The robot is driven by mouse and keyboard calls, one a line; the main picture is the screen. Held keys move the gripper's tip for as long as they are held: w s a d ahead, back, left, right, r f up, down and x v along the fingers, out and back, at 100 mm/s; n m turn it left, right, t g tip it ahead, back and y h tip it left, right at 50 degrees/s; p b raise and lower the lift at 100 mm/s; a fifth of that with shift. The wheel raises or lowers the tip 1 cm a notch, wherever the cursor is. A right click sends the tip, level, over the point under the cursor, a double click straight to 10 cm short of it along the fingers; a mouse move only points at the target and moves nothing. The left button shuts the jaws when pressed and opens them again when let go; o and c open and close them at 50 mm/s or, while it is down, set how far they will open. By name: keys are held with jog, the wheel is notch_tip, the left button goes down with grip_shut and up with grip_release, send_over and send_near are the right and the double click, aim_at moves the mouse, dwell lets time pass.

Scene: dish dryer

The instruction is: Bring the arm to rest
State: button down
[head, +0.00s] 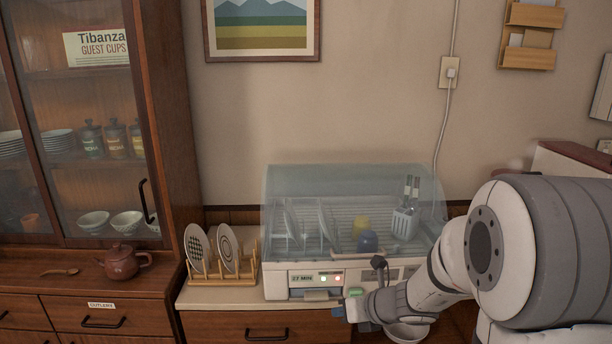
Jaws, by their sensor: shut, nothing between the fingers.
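My arm reaches in from the right, and my gripper (344,311) is low in front of the dish dryer (290,281). The gripper is small and partly turned away; it is shut, with nothing seen in it. The dryer's clear lid (315,181) is down. My arm hides the dryer's right front.
A wooden rack (222,279) with two patterned plates stands left of the dryer. A brown teapot (122,262) and a wooden spoon (60,272) are on the cabinet (172,160) ledge. A white bowl (407,332) shows partly below my arm. A drawer (225,328) lies under the counter.

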jog(key=s+a+r+n+g+h, duration=0.15)
jog(key=s+r+n+g, duration=0.35)
jog(key=s+n, duration=0.95)
jog(key=s+d+r+n+h+p, duration=0.1)
jog(key=s+d+r+n+h, duration=0.1)
jog(key=n, duration=0.7)
jog(key=s+d+r+n+h, duration=0.2)
jog(key=s+d+n, duration=0.3)
jog(key=n, duration=0.4)
jog(key=shift+d+t+h+p, duration=0.3)
jog(key=shift+d+h+p, duration=0.1)
jog(key=shift+h, duration=0.35)
